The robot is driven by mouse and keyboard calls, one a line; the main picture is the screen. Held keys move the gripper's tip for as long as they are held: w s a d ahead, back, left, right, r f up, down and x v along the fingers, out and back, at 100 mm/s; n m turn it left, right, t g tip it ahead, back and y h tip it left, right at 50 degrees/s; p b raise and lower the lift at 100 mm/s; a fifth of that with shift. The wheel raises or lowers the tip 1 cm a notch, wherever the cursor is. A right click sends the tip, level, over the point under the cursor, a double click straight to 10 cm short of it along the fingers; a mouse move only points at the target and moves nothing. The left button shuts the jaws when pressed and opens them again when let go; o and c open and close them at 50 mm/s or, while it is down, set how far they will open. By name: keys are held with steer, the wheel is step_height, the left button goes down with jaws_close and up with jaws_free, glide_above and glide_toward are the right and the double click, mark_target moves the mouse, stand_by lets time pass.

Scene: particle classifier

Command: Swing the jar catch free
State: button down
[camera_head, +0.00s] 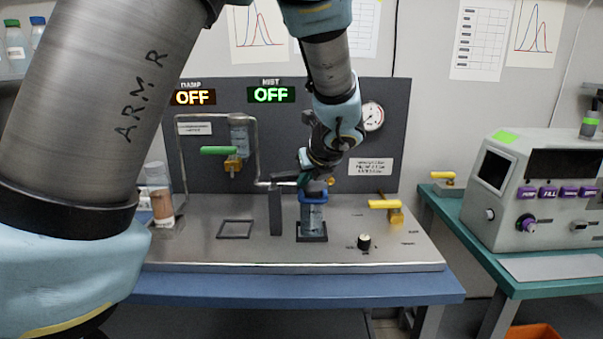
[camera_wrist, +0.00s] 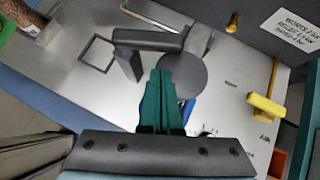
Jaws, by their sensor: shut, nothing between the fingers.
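A clear jar (camera_head: 312,220) with a blue collar (camera_head: 313,197) stands upright on a dark square base. Just left of it is an upright dark post (camera_head: 275,212). In the wrist view, a dark arm (camera_wrist: 145,38) reaches from near the post (camera_wrist: 128,65) toward a round grey disc (camera_wrist: 182,76). I cannot tell for certain which part is the catch. My gripper (camera_head: 305,182) is above the jar's top in the head view. In the wrist view, its teal fingers (camera_wrist: 160,75) are shut and empty, beside the disc. I cannot tell whether they touch. Part of the jar is hidden behind them.
An empty square frame (camera_head: 235,229) lies left of the post. A green-handled valve (camera_head: 219,150) and pipe stand behind. Both panel signs read OFF. The front strip of the bench is clear.

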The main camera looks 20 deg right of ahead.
steer(key=shift+w, duration=1.05)
